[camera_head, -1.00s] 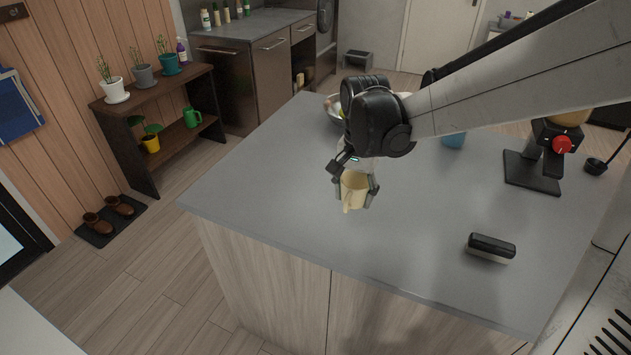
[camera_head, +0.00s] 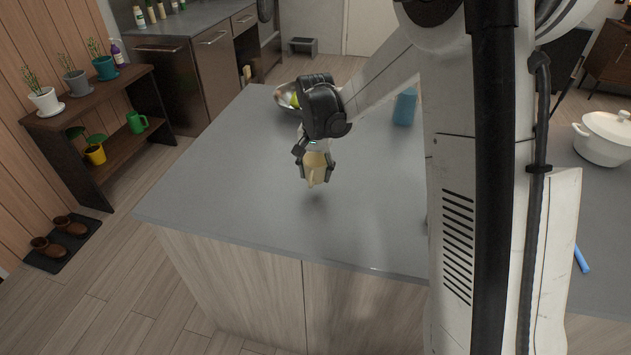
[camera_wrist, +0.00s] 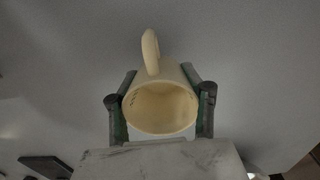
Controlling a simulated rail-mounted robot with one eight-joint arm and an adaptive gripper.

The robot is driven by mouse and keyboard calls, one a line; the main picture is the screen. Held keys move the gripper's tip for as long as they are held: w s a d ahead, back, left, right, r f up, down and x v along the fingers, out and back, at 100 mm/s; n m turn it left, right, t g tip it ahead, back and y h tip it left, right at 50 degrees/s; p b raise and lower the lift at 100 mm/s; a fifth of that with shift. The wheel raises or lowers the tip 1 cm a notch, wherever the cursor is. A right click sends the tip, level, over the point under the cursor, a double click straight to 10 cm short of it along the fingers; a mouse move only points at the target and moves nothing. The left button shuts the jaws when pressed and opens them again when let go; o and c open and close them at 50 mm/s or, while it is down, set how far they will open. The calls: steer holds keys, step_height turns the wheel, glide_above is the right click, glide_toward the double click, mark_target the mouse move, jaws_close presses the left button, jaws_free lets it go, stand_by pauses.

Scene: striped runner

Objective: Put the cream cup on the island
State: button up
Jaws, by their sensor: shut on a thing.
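The cream cup (camera_head: 314,169) is held in my gripper (camera_head: 316,172) above the grey top of the island (camera_head: 230,170). A shadow on the island top shows below the cup, and a gap seems to lie between them. In the wrist view the cup (camera_wrist: 160,105) sits between the two fingers of my gripper (camera_wrist: 160,112). Its open mouth faces the camera and its handle points up in the picture. The fingers press on both sides of the cup.
A metal bowl with fruit (camera_head: 287,97) stands at the island's back edge. A blue thing (camera_head: 404,106) stands right of it. A white pot (camera_head: 604,138) is at the far right. The island's left and front area is clear. My column hides part of the right side.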

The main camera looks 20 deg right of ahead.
mark_target(316, 190)
steer(key=shift+w+d+f, duration=0.1)
steer(key=shift+f, duration=1.95)
steer(key=shift+f, duration=0.1)
steer(key=shift+f, duration=0.1)
steer(key=o, duration=1.3)
